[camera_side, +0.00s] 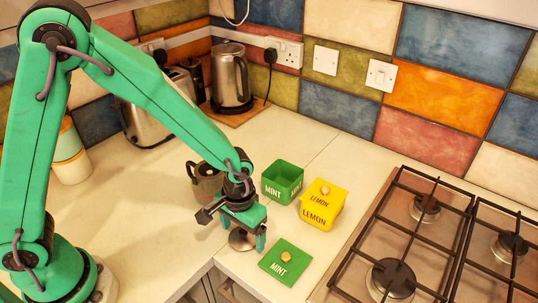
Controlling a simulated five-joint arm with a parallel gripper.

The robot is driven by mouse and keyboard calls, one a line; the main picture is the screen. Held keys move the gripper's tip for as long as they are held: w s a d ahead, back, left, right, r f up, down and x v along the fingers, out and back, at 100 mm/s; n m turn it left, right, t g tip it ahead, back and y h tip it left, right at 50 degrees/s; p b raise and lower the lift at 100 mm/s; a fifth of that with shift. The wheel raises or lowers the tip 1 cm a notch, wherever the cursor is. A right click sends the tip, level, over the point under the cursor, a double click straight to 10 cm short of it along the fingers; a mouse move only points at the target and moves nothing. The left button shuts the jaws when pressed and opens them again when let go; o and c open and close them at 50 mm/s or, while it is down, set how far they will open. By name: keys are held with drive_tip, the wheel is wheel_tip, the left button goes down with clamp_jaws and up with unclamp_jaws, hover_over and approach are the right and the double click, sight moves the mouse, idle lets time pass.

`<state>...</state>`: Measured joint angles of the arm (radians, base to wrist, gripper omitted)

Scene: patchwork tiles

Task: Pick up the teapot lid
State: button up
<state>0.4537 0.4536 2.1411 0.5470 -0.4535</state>
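A round grey metallic disc, which looks like the teapot lid (241,240), lies on the pale worktop near its front edge. My gripper (243,232) is right above it, pointing down, and partly hides it. The green fingers look spread apart, one on the left and one on the right of the lid. I cannot tell whether either finger touches it. A dark grey-brown pot (204,184), likely the teapot, stands behind and left of my gripper, partly hidden by my arm.
A green MINT tin (282,184) stands open behind, with its green lid (286,262) on the worktop at front right. A yellow LEMON tin (322,208) is closed. A gas hob (345,283) fills the right. A kettle (231,80) and toaster (143,122) stand at the back.

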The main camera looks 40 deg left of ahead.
sight(242, 233)
drive_tip(key=c, duration=1.1)
drive_tip(key=shift+c, duration=0.9)
drive_tip(key=shift+s+f, duration=0.1)
drive_tip(key=shift+f, duration=0.05)
drive_tip(key=shift+c, duration=0.3)
drive_tip(key=shift+r, duration=0.35)
clamp_jaws()
wheel_tip(242, 233, up, 4)
drive_tip(key=shift+s+d+f, duration=0.1)
drive_tip(key=s+d+r, duration=0.6)
drive_tip(key=s, duration=0.3)
drive_tip(key=shift+s+r, duration=0.25)
drive_tip(key=shift+r, duration=0.15)
drive_tip(key=shift+d, duration=0.1)
